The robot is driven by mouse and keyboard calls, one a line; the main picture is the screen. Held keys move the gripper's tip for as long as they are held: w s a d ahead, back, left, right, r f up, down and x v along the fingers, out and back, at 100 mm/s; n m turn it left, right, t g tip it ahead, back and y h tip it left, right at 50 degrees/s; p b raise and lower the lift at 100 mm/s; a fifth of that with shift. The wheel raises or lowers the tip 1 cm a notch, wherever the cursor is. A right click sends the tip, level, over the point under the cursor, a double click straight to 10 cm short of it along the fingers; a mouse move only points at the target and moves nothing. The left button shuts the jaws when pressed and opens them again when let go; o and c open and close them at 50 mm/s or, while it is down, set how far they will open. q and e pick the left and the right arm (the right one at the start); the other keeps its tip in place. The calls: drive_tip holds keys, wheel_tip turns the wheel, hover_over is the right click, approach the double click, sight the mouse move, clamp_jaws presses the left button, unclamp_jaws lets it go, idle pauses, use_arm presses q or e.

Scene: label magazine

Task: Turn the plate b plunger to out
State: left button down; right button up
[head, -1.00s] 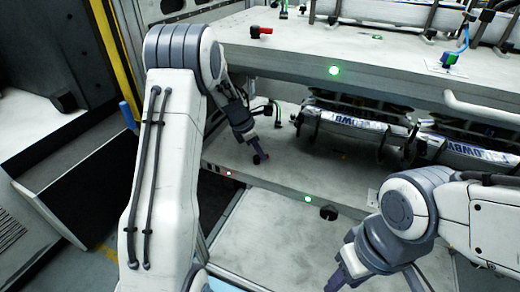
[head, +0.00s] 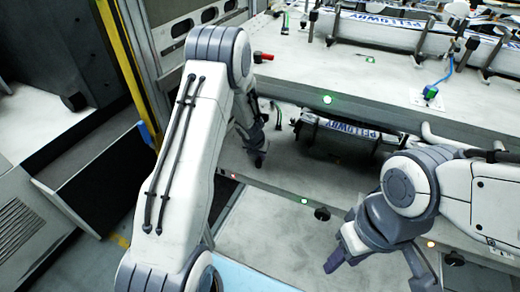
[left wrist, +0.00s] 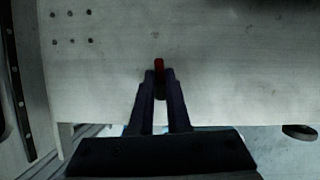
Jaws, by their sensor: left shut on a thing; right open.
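My left gripper (head: 258,160) reaches under the upper plate (head: 385,75) to the left part of the lower plate (head: 270,177). In the left wrist view its two fingers (left wrist: 160,77) are shut on a small red plunger (left wrist: 159,64), whose tip shows between the fingertips. The rest of this plunger is hidden by the fingers, and its turn position is hard to tell. A similar red plunger (head: 262,56) with a black end lies at the left of the upper plate. My right gripper (head: 378,272) is open and empty, in front of the plates at the lower right.
Labelled packs (head: 340,137) stand in the gap between the plates, and more (head: 395,38) are on top. Green lights (head: 327,99) mark the plate edges. A blue cable (head: 442,73) stands on the upper plate. The upper plate hangs close over my left gripper.

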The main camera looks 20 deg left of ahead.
use_arm(q)
drive_tip(key=shift+a+n+y+p, duration=0.15)
drive_tip(key=shift+n+y+p, duration=0.45)
drive_tip(key=shift+n+p, duration=0.75)
drive_tip(key=shift+n, duration=0.25)
drive_tip(key=c, duration=0.9)
unclamp_jaws()
drive_tip(key=shift+r, duration=0.1)
drive_tip(key=shift+s+r, duration=0.1)
drive_tip(key=shift+r, duration=0.2)
drive_tip(key=p+v, duration=0.3)
drive_tip(key=v, duration=0.6)
drive_tip(key=shift+r, duration=0.3)
